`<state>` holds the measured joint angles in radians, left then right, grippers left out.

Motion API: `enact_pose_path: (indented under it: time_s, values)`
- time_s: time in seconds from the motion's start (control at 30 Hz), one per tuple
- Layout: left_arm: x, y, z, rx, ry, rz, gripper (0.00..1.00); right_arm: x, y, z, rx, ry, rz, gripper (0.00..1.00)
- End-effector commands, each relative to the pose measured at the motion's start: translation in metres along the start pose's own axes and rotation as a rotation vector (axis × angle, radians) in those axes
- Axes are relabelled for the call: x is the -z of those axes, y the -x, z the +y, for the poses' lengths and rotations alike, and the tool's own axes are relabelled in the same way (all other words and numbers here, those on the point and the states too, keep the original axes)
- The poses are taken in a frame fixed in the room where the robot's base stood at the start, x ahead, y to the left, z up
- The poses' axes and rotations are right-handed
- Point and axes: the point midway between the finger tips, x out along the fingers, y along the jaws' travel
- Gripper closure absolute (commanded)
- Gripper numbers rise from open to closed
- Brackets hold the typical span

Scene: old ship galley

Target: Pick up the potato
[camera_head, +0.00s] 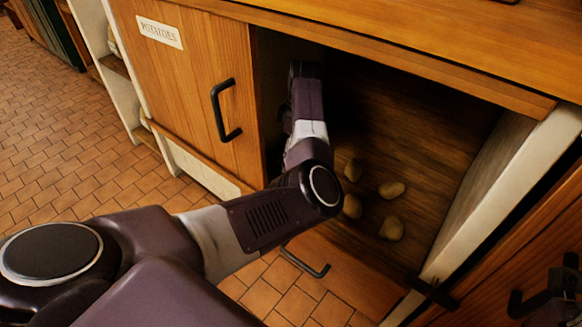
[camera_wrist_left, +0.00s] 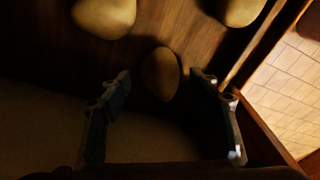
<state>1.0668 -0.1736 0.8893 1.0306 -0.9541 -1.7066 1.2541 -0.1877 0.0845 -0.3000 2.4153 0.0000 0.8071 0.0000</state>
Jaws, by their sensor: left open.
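Several tan potatoes lie on the wooden floor of the open cabinet, among them one at the back (camera_head: 353,169), one at the right (camera_head: 391,189) and one near the front (camera_head: 391,228). My left arm reaches into the cabinet, and its gripper is hidden in the head view. In the left wrist view my left gripper (camera_wrist_left: 161,76) is open, with one potato (camera_wrist_left: 160,66) ahead of and between its fingertips. No finger visibly touches it. Two more potatoes show beyond, at the upper left (camera_wrist_left: 104,16) and upper right (camera_wrist_left: 240,10). My right gripper is not in view.
The cabinet's wooden door (camera_head: 190,75) with a black handle and a "POTATOES" label stands left of the opening. A pale side panel (camera_head: 500,190) bounds the right. The countertop edge (camera_head: 420,55) overhangs above. The cabinet interior is dark. Tiled floor (camera_head: 60,150) is clear at left.

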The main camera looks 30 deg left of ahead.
Motion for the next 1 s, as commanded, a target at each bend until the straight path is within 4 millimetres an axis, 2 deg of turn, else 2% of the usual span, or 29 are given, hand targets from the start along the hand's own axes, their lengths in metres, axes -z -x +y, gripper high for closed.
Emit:
enact_pose_path:
  time_s: [0.03, 0.1, 0.4, 0.83, 1.0]
  values:
    - [-0.0008, -0.0102, -0.0009, 0.002, -0.001, 0.000, 0.43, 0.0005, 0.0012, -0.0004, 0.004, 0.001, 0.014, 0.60]
    - [-0.0006, -0.0146, -0.0010, 0.002, 0.000, 0.000, 0.43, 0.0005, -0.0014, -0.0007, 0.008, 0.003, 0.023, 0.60]
    - [-0.0001, -0.0161, -0.0010, 0.002, 0.000, 0.000, 0.43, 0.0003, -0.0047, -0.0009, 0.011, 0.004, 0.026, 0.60]
    - [-0.0001, -0.0160, -0.0010, 0.002, 0.000, 0.000, 0.89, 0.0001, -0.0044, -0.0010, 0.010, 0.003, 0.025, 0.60]
    - [0.0000, -0.0156, -0.0008, 0.001, 0.000, 0.000, 0.91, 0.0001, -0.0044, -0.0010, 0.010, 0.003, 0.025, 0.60]
